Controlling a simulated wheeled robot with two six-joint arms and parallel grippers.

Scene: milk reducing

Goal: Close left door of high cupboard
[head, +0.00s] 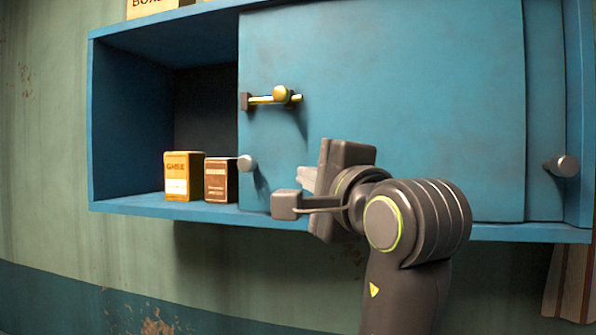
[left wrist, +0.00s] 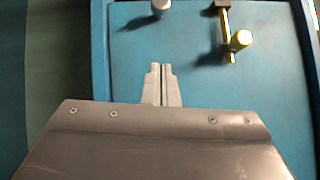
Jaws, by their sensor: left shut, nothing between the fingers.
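The high cupboard (head: 140,205) is blue and hangs on the wall. Its left door (head: 400,90) is a flat blue panel standing over the middle and right, leaving the left compartment open. The door has a grey round knob (head: 246,163) near its left edge and a brass latch (head: 275,96) above it. My left gripper (head: 307,180) is in front of the door's lower part, right of the knob, its fingers shut and empty. In the left wrist view, the closed fingertips (left wrist: 161,72) point along the door panel (left wrist: 130,70) towards the knob (left wrist: 160,8). I cannot tell whether they touch the door.
A yellow ghee box (head: 183,176) and a brown box (head: 220,180) stand in the open compartment. A second blue panel with a grey knob (head: 562,166) shows at the right. A pale box (head: 152,8) sits on top of the cupboard.

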